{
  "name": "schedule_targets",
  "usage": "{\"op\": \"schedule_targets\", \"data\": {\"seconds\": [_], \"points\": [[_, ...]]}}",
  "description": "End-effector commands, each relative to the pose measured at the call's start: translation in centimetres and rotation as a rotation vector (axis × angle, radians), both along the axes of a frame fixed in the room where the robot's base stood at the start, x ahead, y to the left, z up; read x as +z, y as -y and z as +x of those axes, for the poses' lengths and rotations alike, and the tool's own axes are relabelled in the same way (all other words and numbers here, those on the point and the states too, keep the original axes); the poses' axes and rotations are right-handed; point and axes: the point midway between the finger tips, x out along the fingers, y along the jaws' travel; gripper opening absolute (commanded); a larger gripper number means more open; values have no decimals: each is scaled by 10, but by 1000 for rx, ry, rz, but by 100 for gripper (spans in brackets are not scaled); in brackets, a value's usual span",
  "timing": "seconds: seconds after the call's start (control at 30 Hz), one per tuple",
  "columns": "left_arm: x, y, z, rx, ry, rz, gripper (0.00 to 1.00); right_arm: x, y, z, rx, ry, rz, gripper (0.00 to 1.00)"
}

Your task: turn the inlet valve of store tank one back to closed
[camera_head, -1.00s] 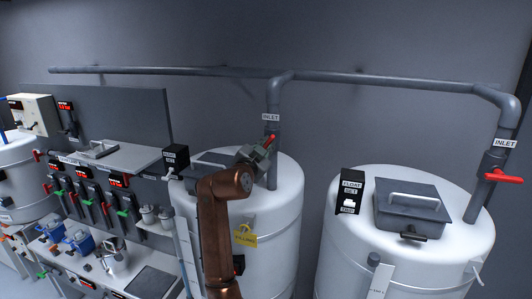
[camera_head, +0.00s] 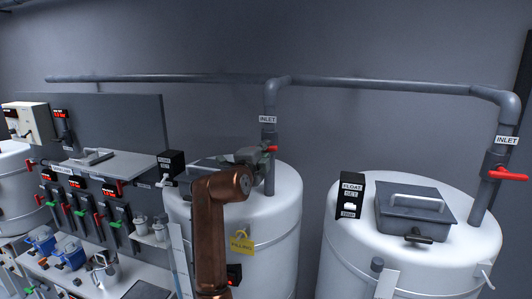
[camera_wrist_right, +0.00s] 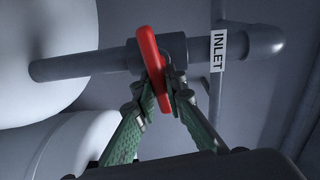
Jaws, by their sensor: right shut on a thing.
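The inlet valve with a red lever (camera_head: 272,149) sits on the grey upright pipe above the middle white tank (camera_head: 275,235), below an INLET label (camera_head: 268,119). In the head view the lever's visible end points right, nearly level. My right gripper (camera_head: 260,155) reaches this valve from the left and partly hides it. In the right wrist view the red lever (camera_wrist_right: 152,66) stands between the green fingers of my right gripper (camera_wrist_right: 168,92), which are shut on it. A yellow FILLING tag (camera_head: 241,243) hangs at the tank's front. My left gripper is not in view.
The right white tank (camera_head: 340,262) has its own red inlet lever (camera_head: 507,174), pointing right, and a dark lidded hatch (camera_head: 412,210). Black float boxes stand on the tanks, one at the middle tank (camera_head: 171,165). A panel and bench with small levers fill the left.

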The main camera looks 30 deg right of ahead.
Motion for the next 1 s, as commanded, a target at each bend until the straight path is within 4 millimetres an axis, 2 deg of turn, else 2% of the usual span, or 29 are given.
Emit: {"op": "schedule_targets", "data": {"seconds": [0.3, 0.77, 0.8, 1.0], "points": [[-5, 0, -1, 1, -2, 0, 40, -1, -2, 3, 8, 74, 62, 0], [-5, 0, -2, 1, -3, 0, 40, 2, -2, 2, 8, 88, 66, 0], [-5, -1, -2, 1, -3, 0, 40, 2, -2, 2, 8, 88, 66, 12], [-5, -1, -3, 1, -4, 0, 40, 2, 0, 0, 4, 87, 67, 26]]}}
